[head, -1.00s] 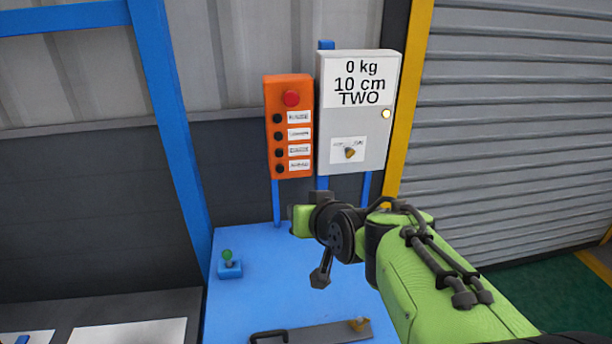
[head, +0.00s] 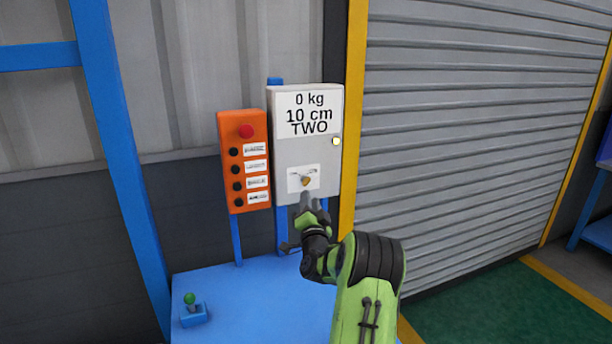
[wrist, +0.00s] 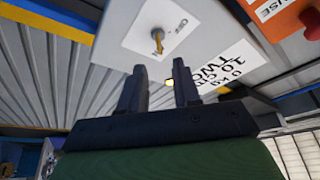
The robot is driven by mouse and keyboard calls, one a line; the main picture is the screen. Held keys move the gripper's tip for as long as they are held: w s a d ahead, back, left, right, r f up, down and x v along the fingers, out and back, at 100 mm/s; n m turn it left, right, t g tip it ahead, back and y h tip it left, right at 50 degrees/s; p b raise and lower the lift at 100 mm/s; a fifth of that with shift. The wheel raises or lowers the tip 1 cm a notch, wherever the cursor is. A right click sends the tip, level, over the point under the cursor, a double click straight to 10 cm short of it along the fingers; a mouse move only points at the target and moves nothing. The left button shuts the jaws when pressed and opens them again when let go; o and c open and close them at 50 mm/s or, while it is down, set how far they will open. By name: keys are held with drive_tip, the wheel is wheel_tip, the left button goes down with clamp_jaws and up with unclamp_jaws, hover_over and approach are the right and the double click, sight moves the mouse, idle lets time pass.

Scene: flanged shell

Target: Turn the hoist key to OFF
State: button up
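The hoist key (head: 306,181) is a small brass-coloured key on a white label (head: 294,176) low on the grey control box (head: 284,150). In the wrist view the key (wrist: 158,42) stands out from its label (wrist: 176,30), where the word OFF can be partly read. My gripper (head: 308,200) is just below the key in the head view. In the wrist view my gripper (wrist: 160,72) has its two dark fingers apart with nothing between them. The key is a little beyond the fingertips, roughly in line with the gap, and appears untouched.
An orange button box (head: 243,165) with a red button (head: 246,131) and several black buttons stands left of the grey box. A blue table (head: 240,285) below holds a green-knobbed joystick (head: 190,305). A yellow post (head: 352,120) and roller shutter (head: 460,140) are at right.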

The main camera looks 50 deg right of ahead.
sight(308, 183)
drive_tip(key=p+x, duration=0.1)
drive_tip(key=x, duration=0.6)
drive_tip(key=shift+w+d, duration=0.15)
drive_tip(key=shift+d, duration=0.05)
drive_tip(key=shift+c, duration=0.5)
clamp_jaws()
